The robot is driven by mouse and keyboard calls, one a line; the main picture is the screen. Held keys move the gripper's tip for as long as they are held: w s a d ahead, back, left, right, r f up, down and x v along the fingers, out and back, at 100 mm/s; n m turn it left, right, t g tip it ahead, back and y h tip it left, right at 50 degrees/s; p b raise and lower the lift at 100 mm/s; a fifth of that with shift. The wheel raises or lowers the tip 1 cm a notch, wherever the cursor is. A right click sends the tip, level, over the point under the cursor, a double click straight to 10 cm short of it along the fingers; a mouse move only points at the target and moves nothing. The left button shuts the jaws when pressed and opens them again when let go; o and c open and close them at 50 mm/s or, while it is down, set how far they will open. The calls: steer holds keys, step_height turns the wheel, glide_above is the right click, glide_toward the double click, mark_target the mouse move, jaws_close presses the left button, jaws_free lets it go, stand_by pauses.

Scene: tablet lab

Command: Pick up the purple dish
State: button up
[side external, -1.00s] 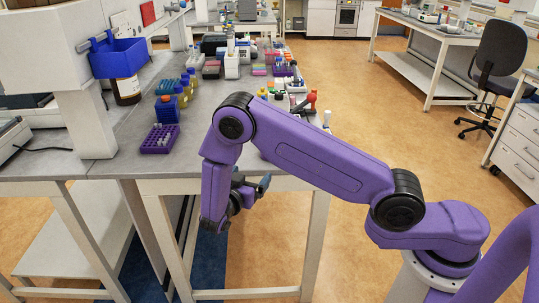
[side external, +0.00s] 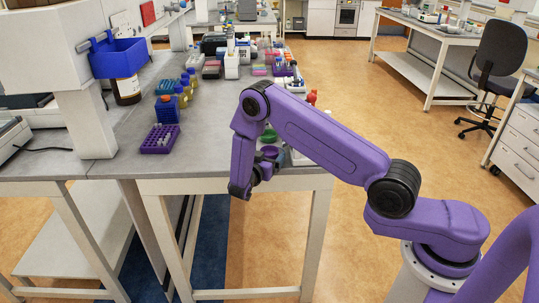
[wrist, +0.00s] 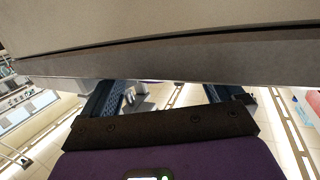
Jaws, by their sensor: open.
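A small round purple dish (side external: 270,152) shows on the near part of the bench, just beyond my wrist in the side view and partly hidden by my arm. My gripper (side external: 274,162) is at the bench's front edge, close to the dish, and is mostly hidden behind my wrist. In the wrist view my gripper (wrist: 163,92) is open, with its two dark fingers wide apart and nothing seen between them. The grey bench edge (wrist: 160,68) crosses that view and hides the fingertips. I cannot tell whether the gripper touches the bench.
A green round item (side external: 268,135) lies just behind the dish. A purple tube rack (side external: 160,139) and several bottles stand to the left. More bottles and racks crowd the back. The bench top (side external: 205,150) between the tube rack and my arm is clear.

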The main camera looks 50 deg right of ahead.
steer(key=shift+x, duration=0.95)
steer(key=c, duration=1.2)
steer(key=shift+r, duration=0.2)
